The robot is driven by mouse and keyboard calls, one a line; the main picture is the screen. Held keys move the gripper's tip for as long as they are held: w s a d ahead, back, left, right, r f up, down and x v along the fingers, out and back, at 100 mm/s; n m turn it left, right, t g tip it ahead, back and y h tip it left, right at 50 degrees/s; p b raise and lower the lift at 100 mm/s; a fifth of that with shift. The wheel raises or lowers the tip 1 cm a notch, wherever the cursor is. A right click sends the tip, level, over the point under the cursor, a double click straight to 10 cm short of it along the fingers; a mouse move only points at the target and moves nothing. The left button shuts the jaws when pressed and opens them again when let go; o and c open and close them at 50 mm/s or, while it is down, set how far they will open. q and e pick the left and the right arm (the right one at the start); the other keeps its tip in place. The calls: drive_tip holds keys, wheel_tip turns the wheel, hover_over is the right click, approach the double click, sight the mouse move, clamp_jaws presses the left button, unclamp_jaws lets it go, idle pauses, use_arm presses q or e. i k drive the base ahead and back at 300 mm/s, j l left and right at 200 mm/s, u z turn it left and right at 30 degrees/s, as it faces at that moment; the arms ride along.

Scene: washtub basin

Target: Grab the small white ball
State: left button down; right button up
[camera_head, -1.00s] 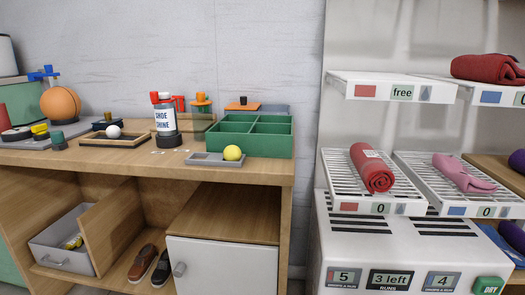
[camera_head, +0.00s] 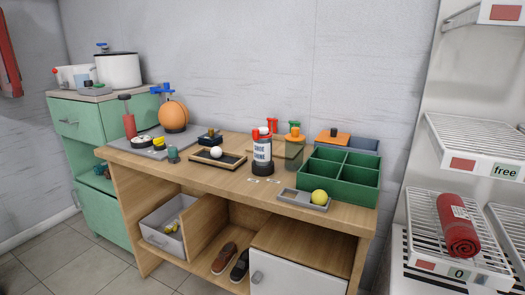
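The small white ball (camera_head: 216,152) sits in a shallow dark-edged wooden tray (camera_head: 236,162) on the wooden bench (camera_head: 230,180). Neither of my grippers shows in the head view.
A yellow ball (camera_head: 319,197) lies in a grey tray (camera_head: 291,197) in front of a green divided box (camera_head: 345,189). An orange ball on a stand (camera_head: 172,115) and a grey tray of items (camera_head: 133,147) are to the left.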

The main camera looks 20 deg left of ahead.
sight(215, 152)
drive_tip(key=i+j+u, duration=0.15)
drive_tip(key=j, duration=0.2)
drive_tip(key=i+j+u, duration=0.15)
drive_tip(key=j, duration=0.2)
drive_tip(key=i+j+u, duration=0.15)
drive_tip(key=j, duration=0.2)
drive_tip(key=i+j+u, duration=0.15)
drive_tip(key=j, duration=0.2)
drive_tip(key=k, duration=0.05)
